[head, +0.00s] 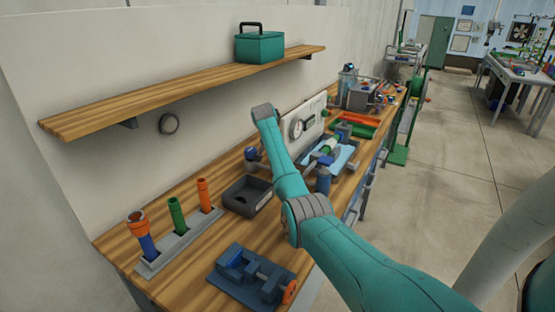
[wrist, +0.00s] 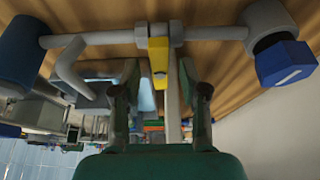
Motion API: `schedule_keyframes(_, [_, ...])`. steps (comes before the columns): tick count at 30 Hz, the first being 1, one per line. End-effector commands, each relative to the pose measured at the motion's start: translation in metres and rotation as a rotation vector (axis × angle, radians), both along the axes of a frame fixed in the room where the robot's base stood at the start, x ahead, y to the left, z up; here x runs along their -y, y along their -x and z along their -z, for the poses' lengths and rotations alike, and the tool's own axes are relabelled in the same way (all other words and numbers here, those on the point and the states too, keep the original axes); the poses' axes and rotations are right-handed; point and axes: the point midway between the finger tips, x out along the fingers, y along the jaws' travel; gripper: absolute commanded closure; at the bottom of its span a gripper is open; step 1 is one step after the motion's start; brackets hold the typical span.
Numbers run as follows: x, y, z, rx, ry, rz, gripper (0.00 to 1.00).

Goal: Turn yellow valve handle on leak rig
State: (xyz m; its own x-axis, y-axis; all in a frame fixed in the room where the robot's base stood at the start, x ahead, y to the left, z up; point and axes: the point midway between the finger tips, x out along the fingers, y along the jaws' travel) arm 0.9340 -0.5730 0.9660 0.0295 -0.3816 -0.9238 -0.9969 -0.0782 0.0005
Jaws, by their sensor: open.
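In the wrist view the yellow valve handle (wrist: 158,56) sits on a grey valve body (wrist: 158,32) at mid-pipe on the leak rig. The grey pipe (wrist: 95,38) runs from a blue cylinder (wrist: 18,52) at left to a grey fitting with a blue hexagonal cap (wrist: 284,62) at right. My gripper (wrist: 159,78) is open, one finger on each side of the handle's line. The handle shows between the fingertips; I cannot tell whether they touch it. In the head view my arm hides the handle and my gripper.
In the head view, the wooden bench holds a black bin (head: 247,197), a blue vise (head: 252,276) and a rack of coloured tubes (head: 178,240). A white gauge panel (head: 310,122) stands behind my arm. A shelf (head: 190,88) with a green box (head: 260,46) hangs above.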

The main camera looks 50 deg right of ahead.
Motion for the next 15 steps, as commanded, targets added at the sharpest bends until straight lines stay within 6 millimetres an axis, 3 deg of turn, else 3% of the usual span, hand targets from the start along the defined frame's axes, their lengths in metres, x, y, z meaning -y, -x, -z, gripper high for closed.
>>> schedule_keyframes(7, [0.0002,-0.0001,0.0002,0.0,0.0,0.0,0.59])
schedule_keyframes(12, [0.0001,-0.0002,0.0002,0.0,0.0,0.0,1.0])
schedule_keyframes(15, [0.0,-0.0002,0.0002,0.0,0.0,0.0,1.0])
